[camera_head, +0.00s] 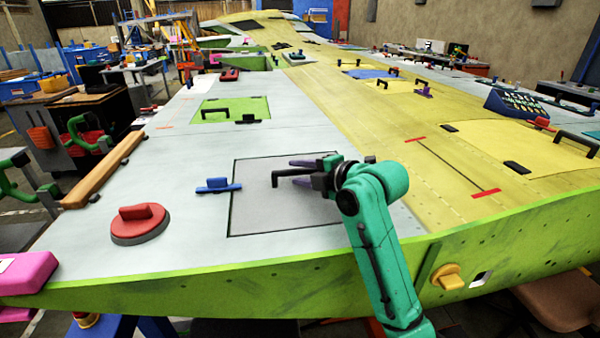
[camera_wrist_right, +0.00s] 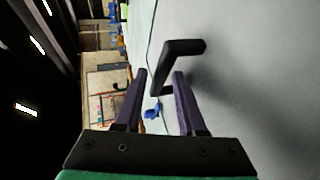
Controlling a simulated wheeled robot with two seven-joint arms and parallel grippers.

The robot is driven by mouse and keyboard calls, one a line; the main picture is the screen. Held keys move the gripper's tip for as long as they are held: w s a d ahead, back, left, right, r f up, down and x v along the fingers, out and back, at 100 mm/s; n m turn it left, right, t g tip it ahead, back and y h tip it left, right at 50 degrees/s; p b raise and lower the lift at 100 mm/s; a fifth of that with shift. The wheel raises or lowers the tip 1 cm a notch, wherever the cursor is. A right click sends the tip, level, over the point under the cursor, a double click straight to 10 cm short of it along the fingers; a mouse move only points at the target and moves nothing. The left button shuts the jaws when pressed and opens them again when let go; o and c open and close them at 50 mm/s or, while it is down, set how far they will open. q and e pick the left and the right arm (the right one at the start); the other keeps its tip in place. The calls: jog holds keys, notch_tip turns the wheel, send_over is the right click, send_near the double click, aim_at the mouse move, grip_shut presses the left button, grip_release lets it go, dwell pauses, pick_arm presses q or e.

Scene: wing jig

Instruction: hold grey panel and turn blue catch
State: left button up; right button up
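The grey panel (camera_head: 265,208) lies in the pale wing skin with a dark outline around it, and fills the right side of the right wrist view (camera_wrist_right: 265,90). Its black bar handle (camera_head: 283,176) stands near the panel's middle. The blue catch (camera_head: 217,186) sits just outside the panel's left edge, and shows small between my fingers in the wrist view (camera_wrist_right: 152,108). My right gripper (camera_head: 299,173) is over the panel, its purple fingers apart. In the wrist view the handle (camera_wrist_right: 180,50) is at the fingertips, partly between them; contact is unclear. My left gripper is out of view.
A red round knob (camera_head: 140,222) and a wooden bar (camera_head: 105,170) are on the left of the wing. A green panel (camera_head: 228,110) with a black handle lies farther back. The wing's green front edge (camera_head: 200,285) runs below. The skin around the blue catch is clear.

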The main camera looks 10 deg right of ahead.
jog(key=shift+w+a, duration=0.1)
jog(key=shift+w, duration=0.05)
grip_shut()
jog(key=shift+f, duration=0.1)
dwell(1.2)
